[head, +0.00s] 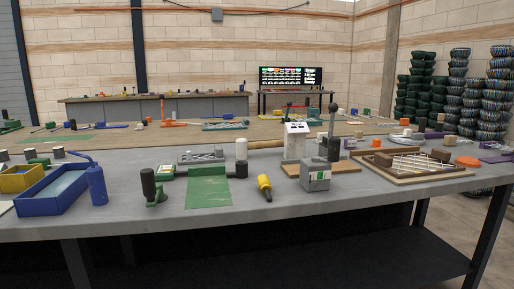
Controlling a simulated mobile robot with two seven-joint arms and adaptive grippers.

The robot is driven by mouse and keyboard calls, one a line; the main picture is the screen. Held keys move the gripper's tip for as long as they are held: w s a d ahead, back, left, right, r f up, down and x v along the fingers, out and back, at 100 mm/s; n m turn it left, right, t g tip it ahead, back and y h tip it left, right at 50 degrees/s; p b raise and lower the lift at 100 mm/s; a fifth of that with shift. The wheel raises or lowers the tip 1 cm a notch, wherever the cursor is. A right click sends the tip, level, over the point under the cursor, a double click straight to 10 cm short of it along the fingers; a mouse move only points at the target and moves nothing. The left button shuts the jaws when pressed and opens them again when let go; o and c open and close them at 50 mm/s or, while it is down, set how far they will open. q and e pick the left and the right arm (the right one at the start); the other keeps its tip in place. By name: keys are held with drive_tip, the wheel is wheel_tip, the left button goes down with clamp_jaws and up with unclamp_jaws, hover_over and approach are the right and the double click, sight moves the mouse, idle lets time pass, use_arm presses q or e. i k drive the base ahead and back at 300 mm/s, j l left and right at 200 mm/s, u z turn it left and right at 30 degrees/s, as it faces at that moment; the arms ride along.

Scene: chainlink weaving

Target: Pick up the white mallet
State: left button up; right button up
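A white cylindrical block, which looks like the head of the white mallet (241,149), stands upright near the middle of the grey table in the head view. A light wooden handle (265,144) seems to run from it to the right, and its far end passes behind a white box-shaped device. A black cylinder (241,169) sits just in front of the white head and hides its lower part. Neither of my grippers shows in the head view.
A green mat (208,190) lies in front of the mallet. A yellow-handled tool (264,186), a grey box (316,177) and the white device (296,141) stand nearby. A blue tray (52,193) is at left, a wooden frame (412,164) at right. The front table edge is mostly clear.

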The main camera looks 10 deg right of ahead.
sight(242, 146)
drive_tip(key=i+j, duration=0.25)
drive_tip(key=i+u, duration=0.1)
drive_tip(key=u, duration=0.2)
drive_tip(key=l+u, duration=0.9)
drive_tip(key=u, duration=0.15)
drive_tip(key=k+j, duration=0.05)
